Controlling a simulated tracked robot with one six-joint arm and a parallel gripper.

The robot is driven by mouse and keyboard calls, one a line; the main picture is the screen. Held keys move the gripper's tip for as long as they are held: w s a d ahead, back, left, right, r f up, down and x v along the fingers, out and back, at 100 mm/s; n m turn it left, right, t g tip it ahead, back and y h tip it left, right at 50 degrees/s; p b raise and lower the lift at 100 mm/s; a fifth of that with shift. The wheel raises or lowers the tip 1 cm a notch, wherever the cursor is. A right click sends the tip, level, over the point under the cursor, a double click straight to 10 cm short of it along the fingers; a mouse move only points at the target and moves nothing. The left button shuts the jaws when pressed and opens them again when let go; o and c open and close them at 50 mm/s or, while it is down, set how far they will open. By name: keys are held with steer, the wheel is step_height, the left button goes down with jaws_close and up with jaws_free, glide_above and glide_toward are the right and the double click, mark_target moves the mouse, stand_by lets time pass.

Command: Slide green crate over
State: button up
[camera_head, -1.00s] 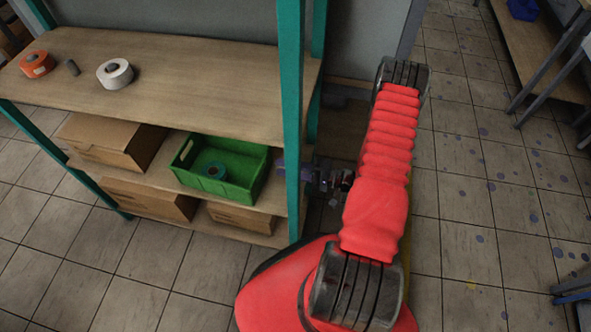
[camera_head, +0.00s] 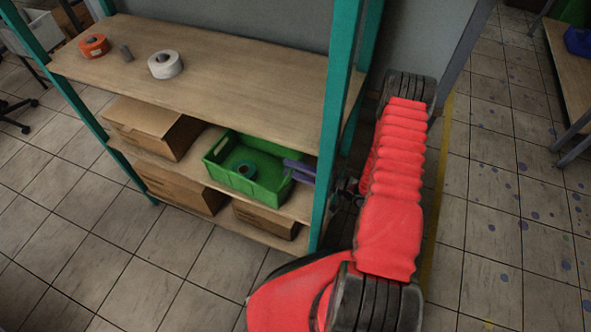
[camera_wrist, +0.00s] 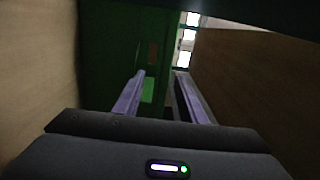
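My gripper (camera_head: 289,167) reaches in through the shelf's right end, behind the teal post. Its two purple fingers are apart, with their tips at the crate's right side. I cannot tell whether they touch it. In the wrist view, my gripper (camera_wrist: 161,73) is open, and the dark green crate wall (camera_wrist: 110,60) fills the area ahead and to the left. The gripper's wrist is partly hidden by the post.
Cardboard boxes stand left of the crate (camera_head: 152,128) and on the lower shelf (camera_head: 180,188). The teal post (camera_head: 336,125) stands close to my arm.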

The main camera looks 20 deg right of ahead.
jaws_close()
stand_by(0.3)
steer(key=shift+w+d+f, duration=0.1)
steer(key=shift+d, duration=0.05)
stand_by(0.3)
